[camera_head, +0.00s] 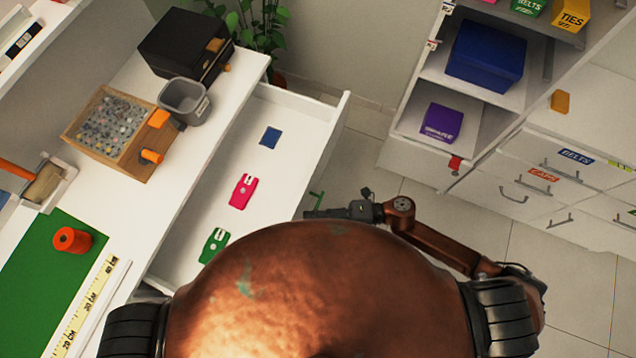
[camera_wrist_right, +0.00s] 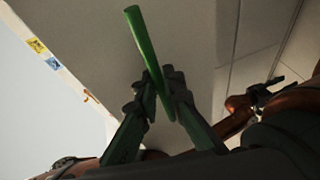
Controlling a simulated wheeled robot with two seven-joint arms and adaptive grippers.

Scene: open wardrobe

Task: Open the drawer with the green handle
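The green handle (camera_head: 316,200) is on the outer front of a white drawer (camera_head: 333,140), which is pulled out from the white table unit. In the right wrist view the handle (camera_wrist_right: 143,45) is a green bar between the two fingers of my right gripper (camera_wrist_right: 158,92), which look closed on it. In the head view my right gripper (camera_head: 335,211) is at the handle, partly hidden by my body. In the drawer lie a blue card (camera_head: 270,137), a pink tag (camera_head: 243,191) and a green tag (camera_head: 213,245). My left gripper is outside the head view; a small dark arm end, possibly it, shows in the wrist view.
On the table stand a black box (camera_head: 186,45), a grey bin (camera_head: 185,100), a wooden tray (camera_head: 103,131) and an orange spool (camera_head: 72,240) on a green mat. A wardrobe with shelves and drawers (camera_head: 520,185) stands at right. Tiled floor lies between.

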